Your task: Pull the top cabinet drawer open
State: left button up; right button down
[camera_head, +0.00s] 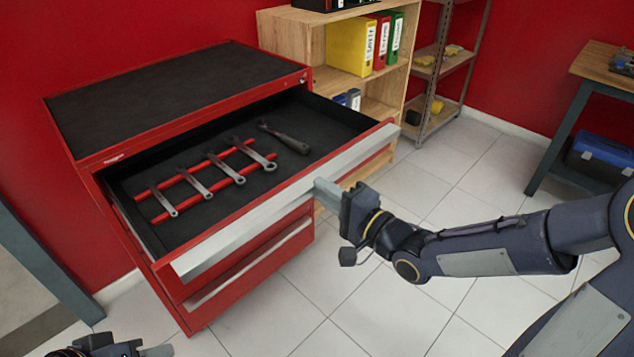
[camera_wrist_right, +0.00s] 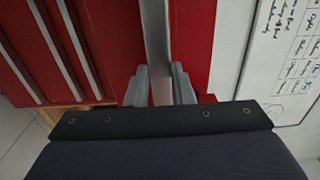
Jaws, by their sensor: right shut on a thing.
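The red tool cabinet (camera_head: 180,90) with a black top stands at the left in the head view. Its top drawer (camera_head: 260,205) is pulled well out, showing several wrenches (camera_head: 205,178) on red rails and a dark-handled tool (camera_head: 284,138) inside. My right gripper (camera_head: 328,190) is at the drawer's long silver handle (camera_head: 240,228), right of its middle. In the right wrist view, the two grey fingers (camera_wrist_right: 160,85) are shut on the silver handle (camera_wrist_right: 157,40), one on each side. My left gripper (camera_head: 110,348) shows only partly at the bottom left edge; its fingers are unclear.
The lower drawers (camera_head: 250,265) are closed. A wooden shelf (camera_head: 295,45) with binders (camera_head: 350,45) stands behind the cabinet, beside a metal rack (camera_head: 445,65). A workbench (camera_head: 600,70) is at the right. The tiled floor (camera_head: 430,185) in front is clear.

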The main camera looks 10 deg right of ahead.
jog(key=shift+s+d+f, duration=0.35)
jog(key=shift+s, duration=0.25)
jog(key=c, duration=1.5)
grip_release()
jog(key=shift+o, duration=0.9)
jog(key=shift+w+r, duration=0.1)
jog(key=shift+r, duration=0.05)
jog(key=p+v, duration=0.1)
jog(key=v, duration=0.6)
jog(key=shift+s+d+p, duration=0.2)
jog(key=shift+s+p, duration=0.1)
jog(key=shift+p, duration=0.1)
